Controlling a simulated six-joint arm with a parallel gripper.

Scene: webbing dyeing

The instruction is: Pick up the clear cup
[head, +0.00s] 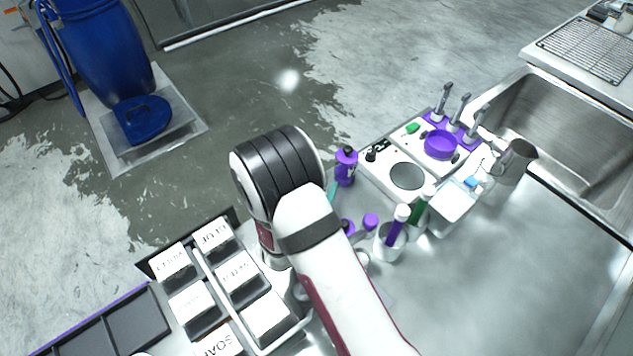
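A pale, whitish cup (387,250) stands on the steel counter just right of my arm and holds a purple-handled tool (397,232) with a white top. Faint, see-through shapes show close beside my arm, left of that cup, but they are partly covered and I cannot tell whether one is the clear cup. My arm crosses the lower middle of the view and hides part of the counter. My gripper is hidden behind my own arm, so its fingers do not show.
Labelled boxes in a rack (205,262) stand left of my arm, near a dark compartment tray (135,325). A purple bottle (346,168), a white device with a purple dish (440,145) and a metal jug (514,162) stand right. The counter's right front (520,280) is clear.

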